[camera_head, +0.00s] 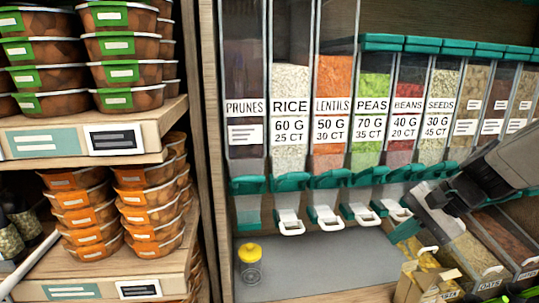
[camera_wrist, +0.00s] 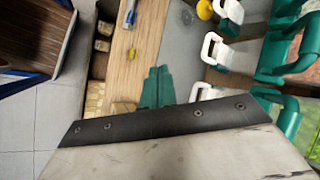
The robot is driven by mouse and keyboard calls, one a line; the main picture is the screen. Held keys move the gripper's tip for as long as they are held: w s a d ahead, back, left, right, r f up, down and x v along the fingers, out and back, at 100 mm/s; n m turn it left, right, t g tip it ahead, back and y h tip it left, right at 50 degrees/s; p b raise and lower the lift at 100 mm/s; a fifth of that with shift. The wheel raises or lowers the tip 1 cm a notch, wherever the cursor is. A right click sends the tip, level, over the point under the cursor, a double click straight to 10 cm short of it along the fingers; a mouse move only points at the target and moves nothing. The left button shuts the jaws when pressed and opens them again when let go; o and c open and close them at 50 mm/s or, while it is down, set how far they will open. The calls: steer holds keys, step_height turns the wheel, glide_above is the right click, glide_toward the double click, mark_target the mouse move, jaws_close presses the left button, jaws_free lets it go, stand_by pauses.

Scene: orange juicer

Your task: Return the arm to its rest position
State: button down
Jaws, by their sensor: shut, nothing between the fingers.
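My arm (camera_head: 505,165) reaches in from the right in the head view, in front of the dispensers. My gripper (camera_head: 424,203) is at its lower left end, near the white dispenser levers and above the lower bins. In the wrist view, the teal fingers (camera_wrist: 157,88) of my gripper are together, with nothing visible between them. They point toward the wooden shelf edge.
Dispensers of rice (camera_head: 290,110), lentils, peas and other foods line the back. A small yellow-capped jar (camera_head: 250,263) stands on the grey counter (camera_head: 320,260). Paper packages (camera_head: 425,282) and food bins (camera_head: 505,235) are at lower right. Stacked containers (camera_head: 122,60) fill the left shelves.

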steer(key=s+r+n+t+h, duration=0.3)
steer(key=s+r+n+h, duration=0.45)
steer(key=s+n, duration=0.35)
steer(key=s+f+m+g, duration=0.1)
steer(key=s+f+g, duration=0.3)
steer(key=s, duration=0.5)
steer(key=shift+s+a+f+g+y, duration=0.15)
steer(key=shift+a+f+g+y, duration=0.1)
steer(key=shift+g+y, duration=0.1)
stand_by(1.0)
